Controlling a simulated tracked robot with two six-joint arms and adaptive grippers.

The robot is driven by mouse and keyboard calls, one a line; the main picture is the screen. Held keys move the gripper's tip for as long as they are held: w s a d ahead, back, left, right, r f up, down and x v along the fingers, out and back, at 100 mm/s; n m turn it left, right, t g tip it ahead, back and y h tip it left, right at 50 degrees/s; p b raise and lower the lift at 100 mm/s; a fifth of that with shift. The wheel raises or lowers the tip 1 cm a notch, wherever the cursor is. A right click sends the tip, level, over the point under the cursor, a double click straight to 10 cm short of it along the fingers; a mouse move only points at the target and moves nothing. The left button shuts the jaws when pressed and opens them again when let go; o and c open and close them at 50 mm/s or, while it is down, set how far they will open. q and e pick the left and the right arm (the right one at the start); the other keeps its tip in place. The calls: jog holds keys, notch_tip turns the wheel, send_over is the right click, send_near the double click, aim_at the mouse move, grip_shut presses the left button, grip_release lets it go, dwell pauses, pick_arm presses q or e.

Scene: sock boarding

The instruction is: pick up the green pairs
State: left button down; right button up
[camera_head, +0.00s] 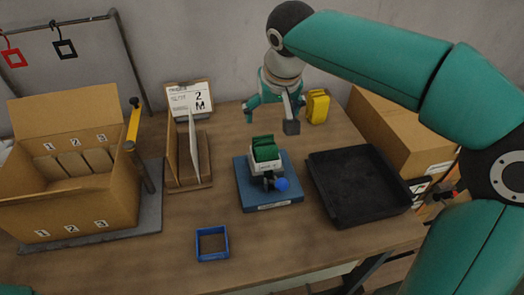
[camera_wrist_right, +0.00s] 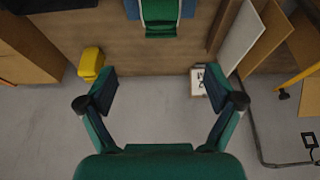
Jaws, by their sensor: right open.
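The green pairs (camera_head: 265,148) stand upright in a white holder (camera_head: 267,166) on a blue base (camera_head: 284,192) in the middle of the table. They also show at the top edge of the right wrist view (camera_wrist_right: 160,12), partly cut off. My right gripper (camera_head: 271,112) is open and empty, behind and above the green pairs and apart from them. Its two spread fingers show in the right wrist view (camera_wrist_right: 160,95) with nothing between them. My left gripper is not in view.
A black tray (camera_head: 392,207) is to the right, with a cardboard box (camera_head: 395,125) behind it. A yellow object (camera_head: 317,106) stands near the back edge. A divided carton (camera_head: 105,205) and a card stand (camera_head: 188,186) are left. A small blue frame (camera_head: 212,257) lies in front.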

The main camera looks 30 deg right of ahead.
aim_at(266, 144)
jog(key=x, duration=1)
jog(key=shift+s+d+f, duration=0.1)
jog(key=shift+d+f, duration=0.05)
jog(key=shift+d, duration=0.05)
jog(key=shift+s+a+p+x, duration=0.15)
jog(key=shift+a+x, duration=0.05)
jog(key=shift+x, duration=1.2)
jog(key=shift+s+a+p+x, duration=0.15)
jog(key=shift+x, duration=1.3)
jog(key=shift+f, duration=0.1)
jog(key=shift+c, duration=0.4)
jog(key=c, duration=1.6)
